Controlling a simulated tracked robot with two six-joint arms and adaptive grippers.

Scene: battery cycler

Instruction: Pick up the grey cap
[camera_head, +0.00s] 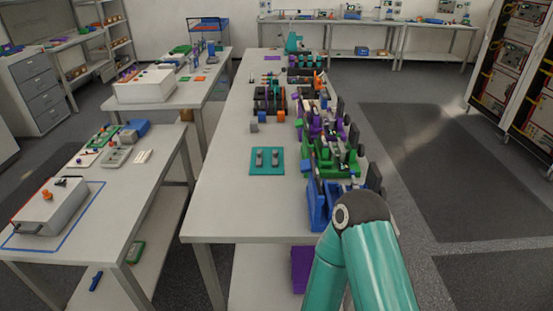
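Two small grey pieces stand side by side on a teal plate (256,171) on the middle table, a left one (260,158) and a right one (275,158). A small grey block (254,128) sits farther back on the same table. I cannot tell which of these grey things is the grey cap; they are too small to make out. A teal arm link of mine rises at the bottom right, in front of the table's near right corner. Neither of my grippers shows in this view.
A row of coloured fixtures runs along the middle table's right edge, including a blue one (319,204) and a green one (322,160). The table's near left part (230,210) is clear. A left table holds a grey-white box (50,207) and small devices.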

